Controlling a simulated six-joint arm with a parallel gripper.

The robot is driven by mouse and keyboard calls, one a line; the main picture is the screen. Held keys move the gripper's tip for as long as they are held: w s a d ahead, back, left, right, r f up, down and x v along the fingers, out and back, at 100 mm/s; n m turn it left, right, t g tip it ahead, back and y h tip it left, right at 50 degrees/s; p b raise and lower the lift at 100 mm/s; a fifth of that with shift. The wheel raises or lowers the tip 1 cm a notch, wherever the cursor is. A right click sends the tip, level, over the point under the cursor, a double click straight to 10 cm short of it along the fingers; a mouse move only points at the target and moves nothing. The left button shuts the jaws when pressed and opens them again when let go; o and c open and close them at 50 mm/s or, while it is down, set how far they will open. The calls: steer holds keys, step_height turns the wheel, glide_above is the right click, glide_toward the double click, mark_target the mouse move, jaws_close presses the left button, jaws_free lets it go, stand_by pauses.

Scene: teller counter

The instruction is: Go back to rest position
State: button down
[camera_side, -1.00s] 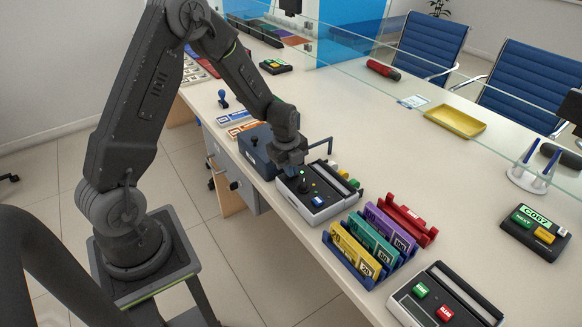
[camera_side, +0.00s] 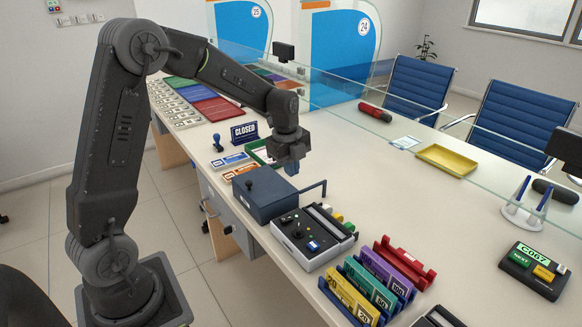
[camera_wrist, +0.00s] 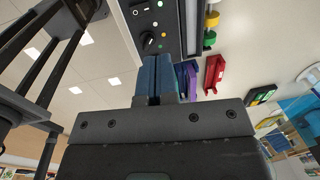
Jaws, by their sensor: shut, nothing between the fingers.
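My gripper (camera_side: 291,167) hangs above the counter (camera_side: 385,200), over the back of the dark blue box with a knob and a bent handle (camera_side: 268,199). Its blue fingers point down, are shut and hold nothing. In the wrist view the shut fingers (camera_wrist: 155,80) show against the grey device with a knob and buttons (camera_wrist: 152,27). That device also stands in front of the blue box in the side view (camera_side: 290,240).
A rack of coloured folders (camera_side: 365,285) stands near the front edge. A CLOSED sign (camera_side: 244,132) and a blue stamp (camera_side: 217,142) are behind the gripper. A yellow tray (camera_side: 446,160) lies right, near the glass screen (camera_side: 345,95). The middle of the counter is clear.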

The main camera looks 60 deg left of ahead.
steer(key=shift+r, duration=0.1)
steer(key=s+d+r+n+t, duration=0.2)
steer(key=s+d+r+n, duration=0.7)
steer(key=s+r, duration=0.15)
steer(key=s+d+n+t, duration=0.2)
steer(key=s+d+n, duration=0.2)
steer(key=s+n, duration=0.5)
steer(key=s+r, duration=0.1)
steer(key=s, duration=0.2)
steer(key=shift+s+d, duration=0.15)
steer(key=shift+s, duration=0.1)
steer(key=c, duration=1.8)
jaws_free()
steer(key=shift+c, duration=0.2)
